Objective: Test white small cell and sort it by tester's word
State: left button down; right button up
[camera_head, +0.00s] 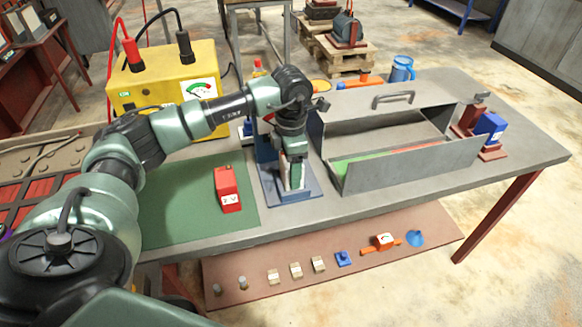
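My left arm reaches in from the left, and its gripper (293,185) points down at a blue stand (272,196) on the bench. The gripper covers most of the stand's middle. A pale piece shows between or beside the fingers, but I cannot tell whether it is the white small cell or part of the gripper. An open grey metal box (410,172) right of the stand has a green strip (358,168) and a red strip (420,147) inside. No word on a tester is readable. My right gripper is not in view.
A red block (228,190) with a white label stands on the green mat (185,215). A yellow unit (165,75) with a gauge stands behind. Red and blue parts (488,127) sit at the bench's right. Several small items lie on a low brown board (330,275). The front bench edge is clear.

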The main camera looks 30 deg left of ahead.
pick_arm(q)
jog(key=shift+c, duration=1.6)
grip_release()
jog(key=shift+r, duration=0.1)
jog(key=shift+r, duration=0.2)
notch_tip(320, 180, up, 12)
jog(key=shift+f+b, duration=0.1)
jog(key=shift+b, duration=0.75)
